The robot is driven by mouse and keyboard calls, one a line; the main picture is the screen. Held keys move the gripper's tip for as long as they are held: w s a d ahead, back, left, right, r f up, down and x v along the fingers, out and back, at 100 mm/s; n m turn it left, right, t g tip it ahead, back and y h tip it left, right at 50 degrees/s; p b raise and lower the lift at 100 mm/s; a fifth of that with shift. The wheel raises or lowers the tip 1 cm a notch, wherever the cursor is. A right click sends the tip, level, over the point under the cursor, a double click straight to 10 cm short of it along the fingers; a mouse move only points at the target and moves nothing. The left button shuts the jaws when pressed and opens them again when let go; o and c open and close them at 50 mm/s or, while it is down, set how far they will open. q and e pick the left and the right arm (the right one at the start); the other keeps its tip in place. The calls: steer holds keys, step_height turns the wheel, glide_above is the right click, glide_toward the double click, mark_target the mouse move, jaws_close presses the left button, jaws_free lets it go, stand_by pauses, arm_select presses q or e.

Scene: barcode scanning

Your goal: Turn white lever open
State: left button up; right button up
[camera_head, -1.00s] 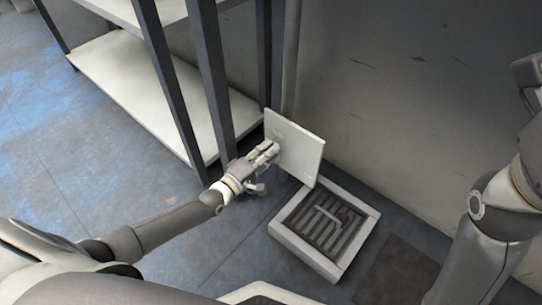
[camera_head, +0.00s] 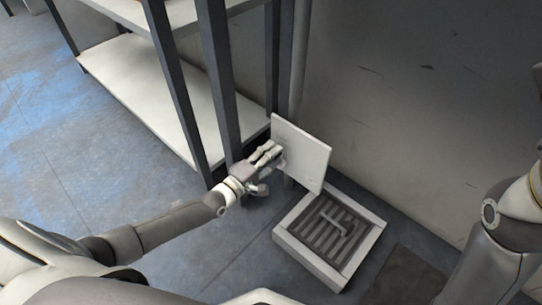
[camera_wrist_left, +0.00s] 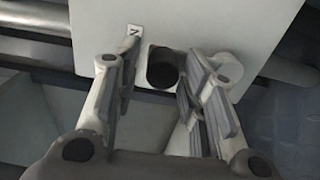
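A white square panel (camera_head: 302,155) stands upright beside the shelf post in the head view, and its face fills the top of the left wrist view (camera_wrist_left: 200,22). My left gripper (camera_head: 277,151) is at the panel's left side. In the left wrist view its two fingers (camera_wrist_left: 160,85) are apart. Between them is a dark round end or opening (camera_wrist_left: 162,68) on the panel. A pale cylinder (camera_wrist_left: 226,66) shows just beyond the right finger. I cannot tell which part is the white lever. My right gripper is out of view.
A floor drain with a slatted grate (camera_head: 330,229) and pale raised frame (camera_head: 303,264) lies below the panel. A shelf rack with dark posts (camera_head: 218,85) and pale boards (camera_head: 140,85) stands to the left. A grey wall (camera_head: 430,100) is behind.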

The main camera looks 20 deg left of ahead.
arm_select(q)
steer(key=shift+s+f, duration=0.1)
steer(key=v, duration=1.1)
steer(key=shift+s, duration=0.4)
steer(key=shift+a, duration=0.1)
